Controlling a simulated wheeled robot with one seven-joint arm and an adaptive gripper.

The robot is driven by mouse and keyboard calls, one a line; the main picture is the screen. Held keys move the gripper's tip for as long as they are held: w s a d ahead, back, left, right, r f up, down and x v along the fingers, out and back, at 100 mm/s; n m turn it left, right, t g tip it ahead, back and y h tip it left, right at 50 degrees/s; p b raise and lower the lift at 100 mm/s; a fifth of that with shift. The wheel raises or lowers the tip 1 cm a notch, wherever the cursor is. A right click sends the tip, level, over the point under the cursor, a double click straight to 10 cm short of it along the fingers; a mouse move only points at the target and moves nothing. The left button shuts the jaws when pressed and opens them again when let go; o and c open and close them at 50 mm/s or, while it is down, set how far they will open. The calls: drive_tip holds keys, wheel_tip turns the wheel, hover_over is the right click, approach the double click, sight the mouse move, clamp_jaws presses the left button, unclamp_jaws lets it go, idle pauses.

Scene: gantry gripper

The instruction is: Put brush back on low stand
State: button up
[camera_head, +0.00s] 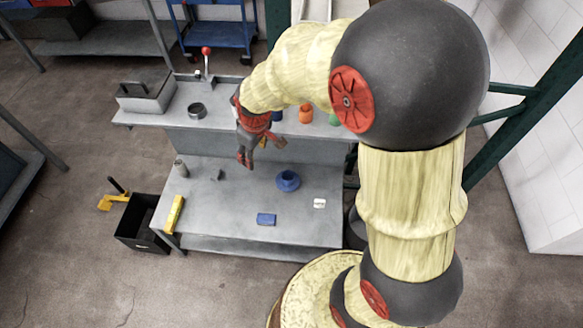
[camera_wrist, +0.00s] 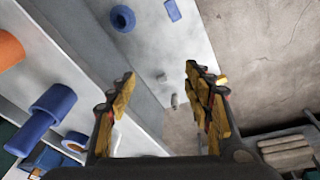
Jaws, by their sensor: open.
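My gripper (camera_head: 245,163) is open and empty, hanging above the back of the low grey table (camera_head: 240,200). In the wrist view its two fingers are spread apart with nothing between them (camera_wrist: 158,75). I cannot identify a brush for certain. A yellow piece with a black handle (camera_head: 112,200) is by the black bin, far from my gripper; its kind is unclear. I cannot tell whether the low table is the low stand. A small grey cylinder (camera_head: 180,168) and a small grey piece (camera_head: 216,175) sit at its back left.
The table holds a blue flanged part (camera_head: 288,181), blue block (camera_head: 266,219), white piece (camera_head: 319,203) and yellow bar (camera_head: 174,214). A raised shelf behind bears a grey toolbox (camera_head: 148,96), dark ring (camera_head: 197,111) and orange cup (camera_head: 306,114). A black bin (camera_head: 140,225) stands left.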

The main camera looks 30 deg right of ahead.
drive_tip(key=s+r+m+t, duration=0.2)
drive_tip(key=s+r+m, duration=0.3)
drive_tip(key=s+r, duration=1.3)
drive_tip(key=s, duration=0.4)
drive_tip(key=shift+r+m+t, duration=0.3)
drive_tip(key=shift+r+t, duration=0.1)
